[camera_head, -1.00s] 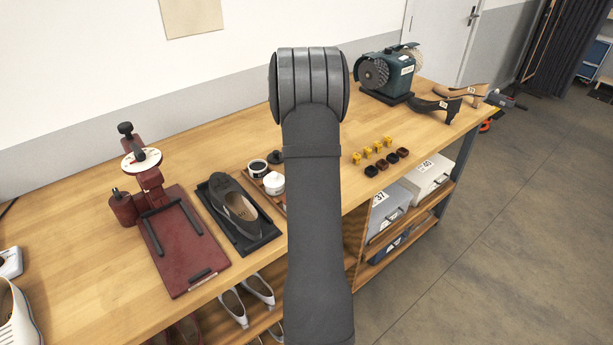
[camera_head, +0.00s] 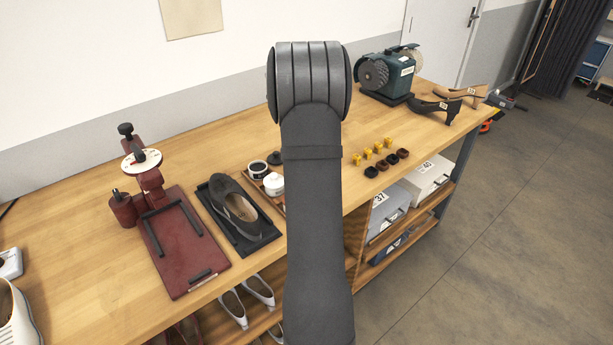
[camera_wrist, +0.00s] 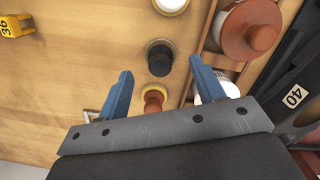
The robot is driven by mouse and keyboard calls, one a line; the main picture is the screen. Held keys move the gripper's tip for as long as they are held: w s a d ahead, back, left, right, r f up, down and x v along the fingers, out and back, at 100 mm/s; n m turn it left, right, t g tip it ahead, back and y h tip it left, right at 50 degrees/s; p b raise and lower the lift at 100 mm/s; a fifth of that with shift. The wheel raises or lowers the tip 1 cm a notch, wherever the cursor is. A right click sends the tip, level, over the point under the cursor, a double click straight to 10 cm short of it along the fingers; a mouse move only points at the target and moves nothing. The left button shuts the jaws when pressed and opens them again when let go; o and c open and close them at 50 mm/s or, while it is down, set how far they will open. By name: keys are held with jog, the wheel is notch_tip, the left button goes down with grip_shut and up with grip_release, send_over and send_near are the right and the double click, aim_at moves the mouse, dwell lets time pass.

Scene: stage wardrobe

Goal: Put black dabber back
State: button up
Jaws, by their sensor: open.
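In the wrist view a small black round-topped piece, which looks like the black dabber (camera_wrist: 159,60), stands on the wooden bench. A similar terracotta dabber (camera_wrist: 153,98) with a yellowish ring is nearer to my gripper. My gripper (camera_wrist: 161,70) is open, its two blue fingers on either side of these pieces in the picture. Nothing is seen held. A wooden tray (camera_wrist: 209,38) lies to the right, with a terracotta knobbed lid (camera_wrist: 250,30) and a white ribbed piece (camera_wrist: 214,84), partly behind the right finger. In the head view my arm hides the gripper and both dabbers.
In the head view, a black shoe (camera_head: 225,197) on a stand, a dark red press (camera_head: 190,262) and a green grinder (camera_head: 385,75) occupy the bench.

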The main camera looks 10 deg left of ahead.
notch_tip(320, 180, up, 8)
jog(key=shift+a, duration=0.4)
jog(key=shift+w+f, duration=0.1)
jog(key=shift+f, duration=0.1)
jog(key=f, duration=0.7)
jog(key=d+f, duration=0.1)
jog(key=f, duration=0.3)
jog(key=shift+s+d+f, duration=0.1)
jog(key=shift+s+f, duration=0.1)
jog(key=shift+f, duration=0.1)
jog(key=shift+w+r, duration=0.15)
jog(key=shift+r, duration=1.75)
jog(key=shift+f, duration=0.1)
